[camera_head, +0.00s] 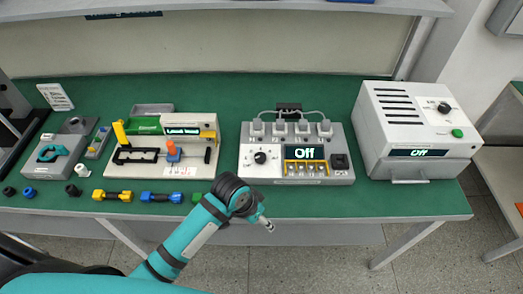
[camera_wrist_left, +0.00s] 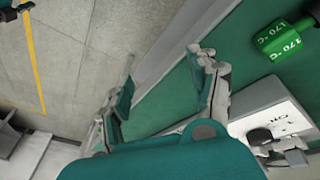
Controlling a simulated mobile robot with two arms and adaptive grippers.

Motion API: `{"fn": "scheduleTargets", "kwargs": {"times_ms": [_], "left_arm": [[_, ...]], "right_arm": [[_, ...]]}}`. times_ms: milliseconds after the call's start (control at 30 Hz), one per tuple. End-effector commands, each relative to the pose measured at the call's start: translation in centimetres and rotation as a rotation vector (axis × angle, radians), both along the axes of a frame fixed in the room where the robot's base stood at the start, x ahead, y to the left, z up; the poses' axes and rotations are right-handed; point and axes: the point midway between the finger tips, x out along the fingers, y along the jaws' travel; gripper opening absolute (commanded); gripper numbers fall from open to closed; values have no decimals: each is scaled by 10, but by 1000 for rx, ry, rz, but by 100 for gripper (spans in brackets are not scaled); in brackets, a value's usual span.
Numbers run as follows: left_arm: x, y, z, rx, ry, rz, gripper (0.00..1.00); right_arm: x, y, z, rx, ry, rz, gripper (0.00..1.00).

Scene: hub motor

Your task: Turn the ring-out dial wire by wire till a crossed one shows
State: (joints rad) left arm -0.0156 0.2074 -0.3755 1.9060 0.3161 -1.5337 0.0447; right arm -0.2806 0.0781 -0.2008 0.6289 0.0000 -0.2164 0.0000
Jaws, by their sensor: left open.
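The ring-out tester (camera_head: 246,178) is a light grey box in the middle of the table in the head view. Its black dial (camera_head: 260,158) sits on the left of the front face, beside a small display (camera_head: 305,153) reading "Off". A black switch (camera_head: 339,162) is at the right. Several plugs with cables stand along its top. My left gripper (camera_head: 265,223) is in front of the tester, beyond the table's front edge in the picture and apart from the dial. In the left wrist view my left gripper (camera_wrist_left: 165,82) is open, with nothing between its fingers.
A white oven-like box (camera_head: 425,125) reading "Off" stands at the right. A fixture with a display (camera_head: 182,131) stands left of the tester. Several coloured pieces lie along the front edge, including a blue one (camera_head: 160,197); a green 170 °C piece (camera_wrist_left: 285,35) shows in the wrist view.

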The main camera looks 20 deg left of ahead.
Motion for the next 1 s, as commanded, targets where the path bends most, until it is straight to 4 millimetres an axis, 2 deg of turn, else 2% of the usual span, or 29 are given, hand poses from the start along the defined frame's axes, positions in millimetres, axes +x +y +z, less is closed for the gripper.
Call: {"fn": "scheduleTargets", "kwargs": {"times_ms": [267,367,500,600,700,800,900,1000], "left_arm": [[66,-12,39,33,37,-112,61],[101,-6,68,77,70,-152,61],[147,16,121,155,122,-161,61],[170,35,157,199,152,-144,61],[184,49,185,227,173,-121,61],[191,57,200,238,183,-108,61],[192,59,201,240,190,-103,61],[192,59,190,240,192,-103,61]], "right_arm": [[-29,-2,3,-4,42,-1,40],[-32,-3,5,-5,49,-1,40],[-30,-4,9,-7,46,-2,40],[-26,-4,10,-6,39,-2,40],[-20,-3,12,-5,30,-1,40],[-16,-3,12,-5,23,-1,40],[-16,-3,13,-5,23,-1,40],[-17,-3,16,-5,24,-1,40]]}}
